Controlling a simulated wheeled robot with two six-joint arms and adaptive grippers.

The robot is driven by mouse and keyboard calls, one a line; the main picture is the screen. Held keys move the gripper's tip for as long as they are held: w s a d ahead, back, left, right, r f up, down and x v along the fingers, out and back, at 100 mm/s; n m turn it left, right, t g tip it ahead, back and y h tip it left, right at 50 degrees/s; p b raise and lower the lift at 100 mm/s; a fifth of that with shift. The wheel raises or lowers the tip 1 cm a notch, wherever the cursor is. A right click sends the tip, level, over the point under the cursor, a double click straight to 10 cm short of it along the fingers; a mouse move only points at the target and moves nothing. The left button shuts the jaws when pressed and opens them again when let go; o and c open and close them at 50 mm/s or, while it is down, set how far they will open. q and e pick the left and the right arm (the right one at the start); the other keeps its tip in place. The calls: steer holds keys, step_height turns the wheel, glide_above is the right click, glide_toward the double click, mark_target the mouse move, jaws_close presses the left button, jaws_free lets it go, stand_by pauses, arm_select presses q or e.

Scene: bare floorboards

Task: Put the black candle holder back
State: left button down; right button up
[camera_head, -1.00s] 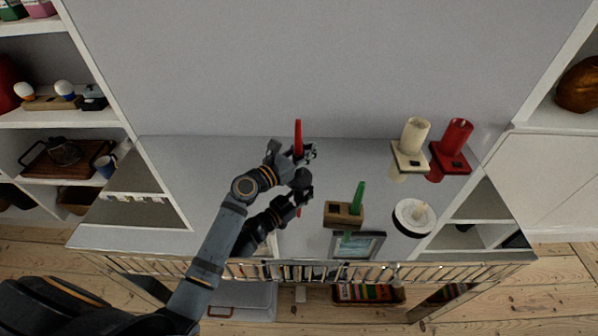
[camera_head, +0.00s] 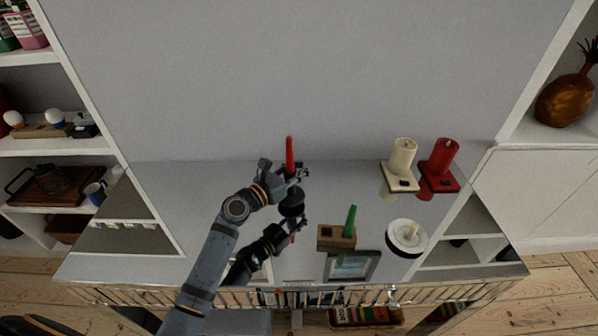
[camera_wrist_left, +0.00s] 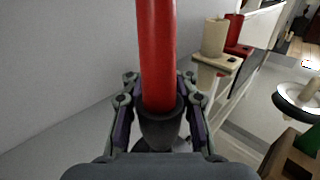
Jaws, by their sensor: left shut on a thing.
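A red taper candle (camera_head: 290,152) stands upright in the black candle holder (camera_head: 292,197). My left gripper (camera_head: 297,173) is shut on the holder's upper part, just below the candle. In the left wrist view the holder's dark cup (camera_wrist_left: 160,125) sits between the two fingers, with the red candle (camera_wrist_left: 156,50) rising out of it. The holder is over the glossy, mirror-like top (camera_head: 230,190). I cannot tell whether its base touches. The dark arm shape and red tip below are reflections. My right gripper is not in view.
To the right are a cream candle (camera_head: 402,157) and a red candle (camera_head: 443,155) on square holders, a white round holder (camera_head: 407,238), and a green candle (camera_head: 350,221) in a wooden block (camera_head: 336,238). A picture frame (camera_head: 352,265) lies near the front. The top's left side is clear.

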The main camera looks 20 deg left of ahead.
arm_select(q)
steer(key=s+a+r+p, duration=0.1)
steer(key=s+r+p, duration=0.5)
steer(key=s+r, duration=0.4)
steer(key=s, duration=0.4)
steer(key=shift+r+p, duration=0.35)
steer(key=shift+r, duration=0.05)
steer(key=shift+f, duration=0.1)
